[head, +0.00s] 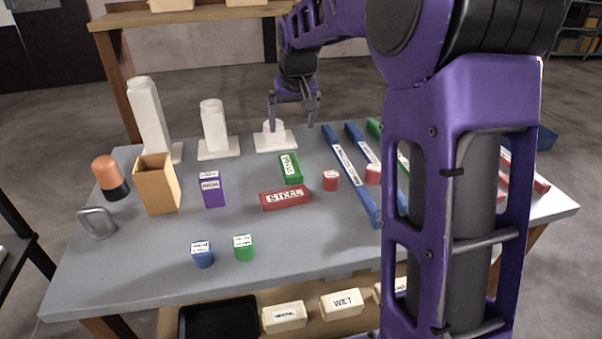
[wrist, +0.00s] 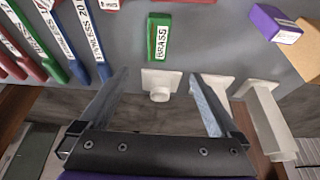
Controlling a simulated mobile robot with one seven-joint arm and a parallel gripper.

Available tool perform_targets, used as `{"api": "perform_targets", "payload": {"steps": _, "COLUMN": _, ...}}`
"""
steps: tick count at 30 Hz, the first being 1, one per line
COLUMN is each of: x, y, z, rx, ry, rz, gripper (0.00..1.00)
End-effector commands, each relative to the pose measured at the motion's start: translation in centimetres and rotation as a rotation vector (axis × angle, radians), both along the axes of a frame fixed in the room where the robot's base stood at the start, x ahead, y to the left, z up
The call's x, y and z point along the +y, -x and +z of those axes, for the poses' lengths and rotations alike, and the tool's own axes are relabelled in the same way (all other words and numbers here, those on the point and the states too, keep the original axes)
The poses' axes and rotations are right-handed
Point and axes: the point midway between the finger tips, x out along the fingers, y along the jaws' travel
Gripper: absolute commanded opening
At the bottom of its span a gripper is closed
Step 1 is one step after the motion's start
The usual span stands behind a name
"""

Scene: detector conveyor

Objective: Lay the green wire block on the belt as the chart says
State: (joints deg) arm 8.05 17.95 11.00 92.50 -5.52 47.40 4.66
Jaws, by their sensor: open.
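A small green block (head: 244,247) with a white label sits near the front of the grey table in the head view; its label is too small to read. A longer green block (head: 290,167) lies near the table's middle. In the wrist view this longer block (wrist: 158,38) reads BRASS. My gripper (head: 291,125) is open and empty near the table's back edge, around or above a short white post on a square base (head: 277,139). The post also shows between the fingers in the wrist view (wrist: 160,86). I cannot make out a belt or a chart.
A red STEEL block (head: 285,199), purple block (head: 213,190), blue block (head: 202,255) and tan box (head: 157,184) stand on the table. Taller white posts (head: 213,130) stand at back left. Long labelled bars (head: 351,178) lie at right, partly behind my arm.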

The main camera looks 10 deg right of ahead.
Motion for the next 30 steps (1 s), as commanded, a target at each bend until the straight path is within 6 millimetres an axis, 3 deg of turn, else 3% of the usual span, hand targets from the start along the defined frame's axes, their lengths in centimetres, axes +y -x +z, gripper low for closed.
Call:
{"api": "perform_targets", "payload": {"steps": 15, "x": -0.1, "y": -3.8, "z": -9.5, "rx": 0.003, "ry": 0.000, "rz": -0.001, "gripper": 0.97}}
{"api": "perform_targets", "payload": {"steps": 25, "x": -0.2, "y": -4.7, "z": -11.6, "rx": 0.001, "ry": 0.000, "rz": -0.001, "gripper": 0.97}}
{"api": "perform_targets", "payload": {"steps": 30, "x": -0.6, "y": -5.3, "z": -13.9, "rx": 0.004, "ry": 0.000, "rz": -0.001, "gripper": 0.97}}
